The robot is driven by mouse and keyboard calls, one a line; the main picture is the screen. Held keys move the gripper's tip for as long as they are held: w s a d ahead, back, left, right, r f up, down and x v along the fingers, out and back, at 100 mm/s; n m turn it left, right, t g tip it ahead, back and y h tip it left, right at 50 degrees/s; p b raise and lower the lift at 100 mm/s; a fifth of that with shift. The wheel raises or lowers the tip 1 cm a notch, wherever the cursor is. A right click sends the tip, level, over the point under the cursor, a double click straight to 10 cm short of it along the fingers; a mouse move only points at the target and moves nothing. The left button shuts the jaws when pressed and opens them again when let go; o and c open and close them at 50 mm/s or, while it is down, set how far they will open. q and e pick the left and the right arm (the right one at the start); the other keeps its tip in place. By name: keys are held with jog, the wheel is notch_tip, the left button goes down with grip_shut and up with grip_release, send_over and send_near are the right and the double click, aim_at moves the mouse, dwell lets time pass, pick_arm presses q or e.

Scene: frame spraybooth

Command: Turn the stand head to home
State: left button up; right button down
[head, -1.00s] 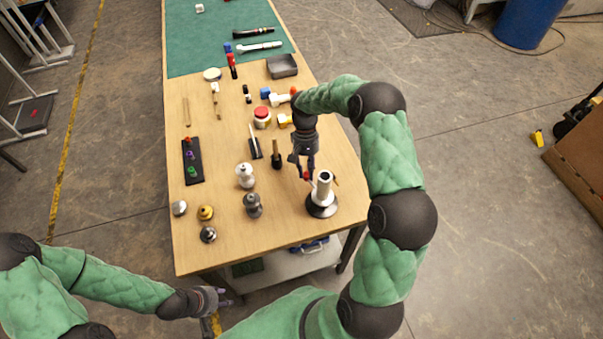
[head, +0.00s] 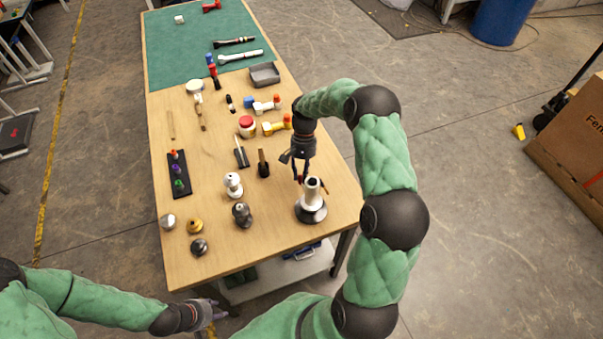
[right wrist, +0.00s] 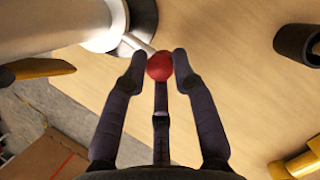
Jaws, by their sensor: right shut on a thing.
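The stand (head: 311,200) is a white upright post on a round dark base, near the right edge of the table. In the right wrist view its white post (right wrist: 50,25) fills the upper left, and a thin light rod runs from it to a red ball knob (right wrist: 160,66). My right gripper (head: 299,178) is at the stand's far left side. In the right wrist view the fingers of this gripper (right wrist: 159,72) are shut around the red knob. My left gripper (head: 218,311) hangs off the table's near edge, empty-looking; its fingers are too small to read.
Several metal and brass knobs (head: 196,225) stand at the near left of the wooden table (head: 210,150). A black strip (head: 178,174) holds coloured pegs. Upright dark tools (head: 263,163) stand left of my right gripper. A grey tray (head: 264,74) lies farther back.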

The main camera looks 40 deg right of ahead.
jog(key=shift+s+a+f, duration=0.1)
jog(key=shift+s+a, duration=0.05)
jog(key=shift+s, duration=0.05)
jog(key=c, duration=1)
grip_release()
jog(key=shift+c, duration=0.2)
jog(key=shift+w, duration=0.1)
jog(key=shift+r, duration=0.3)
jog(key=v, duration=1.1)
jog(key=shift+d+r, duration=0.2)
jog(key=shift+d, duration=0.05)
jog(key=shift+w+r, duration=0.1)
